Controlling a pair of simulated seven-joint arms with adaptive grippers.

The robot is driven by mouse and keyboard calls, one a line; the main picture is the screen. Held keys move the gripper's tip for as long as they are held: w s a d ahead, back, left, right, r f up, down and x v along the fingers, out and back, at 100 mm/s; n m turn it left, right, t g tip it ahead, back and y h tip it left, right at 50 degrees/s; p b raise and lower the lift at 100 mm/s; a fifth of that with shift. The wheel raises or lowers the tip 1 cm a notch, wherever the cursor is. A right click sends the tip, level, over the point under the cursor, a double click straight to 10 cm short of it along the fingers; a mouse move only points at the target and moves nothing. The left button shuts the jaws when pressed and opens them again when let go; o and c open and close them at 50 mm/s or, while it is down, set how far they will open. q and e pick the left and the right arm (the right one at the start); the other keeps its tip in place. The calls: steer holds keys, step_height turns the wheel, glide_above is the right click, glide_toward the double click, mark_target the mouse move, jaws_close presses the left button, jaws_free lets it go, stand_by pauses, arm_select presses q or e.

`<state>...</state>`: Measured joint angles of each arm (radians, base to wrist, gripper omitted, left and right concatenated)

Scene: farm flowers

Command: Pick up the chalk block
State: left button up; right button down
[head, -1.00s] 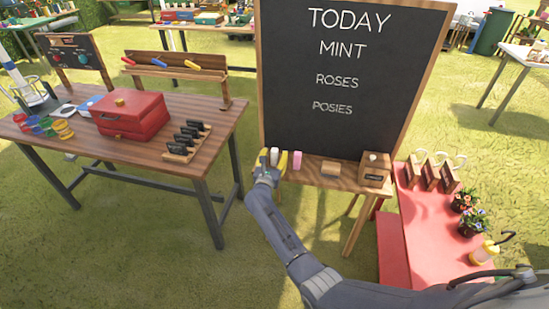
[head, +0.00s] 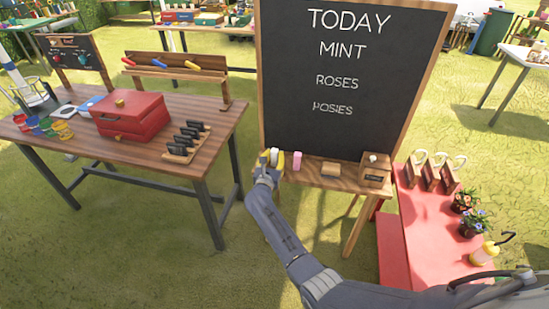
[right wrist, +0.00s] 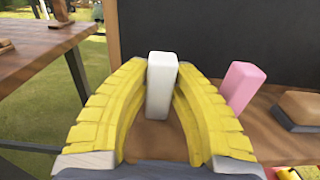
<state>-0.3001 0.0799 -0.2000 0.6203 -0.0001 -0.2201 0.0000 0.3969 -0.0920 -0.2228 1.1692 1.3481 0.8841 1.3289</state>
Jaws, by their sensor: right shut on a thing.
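The white chalk block (head: 274,156) stands upright at the left end of the chalkboard's wooden ledge (head: 317,180). My right gripper (head: 270,162) is at the ledge with its yellow fingers shut on the white block. In the right wrist view the white block (right wrist: 162,84) is between the two curved fingertips (right wrist: 160,80). A pink block (head: 297,160) stands just to its right; it also shows beside the right finger in the right wrist view (right wrist: 241,86). My left gripper is not in view.
An eraser-like wooden block (head: 331,169) and a small wooden box (head: 375,170) sit farther right on the ledge. The chalkboard (head: 350,85) rises right behind. A wooden table with a red box (head: 130,116) stands left, a red bench (head: 440,225) right.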

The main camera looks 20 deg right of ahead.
step_height(320, 180, up, 10)
steer(key=shift+r, duration=0.1)
stand_by(0.4)
stand_by(0.6)
